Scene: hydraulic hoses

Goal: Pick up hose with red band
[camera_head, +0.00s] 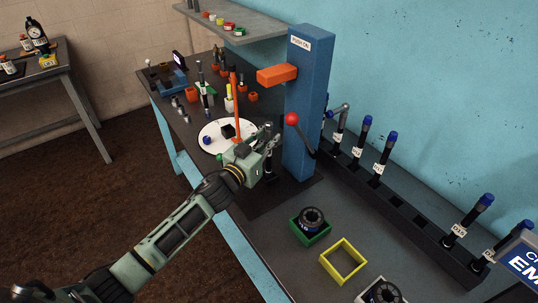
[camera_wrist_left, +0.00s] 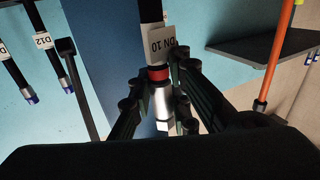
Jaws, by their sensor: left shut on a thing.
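My left gripper (camera_head: 266,148) is shut on a black hose with a red band, in front of the blue press column. In the left wrist view, the hose (camera_wrist_left: 151,10) carries a white tag reading "DN 10", a red band (camera_wrist_left: 158,73) and a silver end fitting (camera_wrist_left: 161,101). The fingers of my left gripper (camera_wrist_left: 158,92) close around the fitting just by the band. In the head view the hose is mostly hidden by the gripper, and the band cannot be made out. My right gripper is not in view.
The blue press column (camera_head: 307,105) with an orange block (camera_head: 277,74) and a red-knobbed lever (camera_head: 292,119) stands close by. A rack (camera_head: 405,208) of tagged hoses runs along the wall. A white disc (camera_head: 213,139), a green box (camera_head: 309,236) and a yellow frame (camera_head: 343,261) are on the bench.

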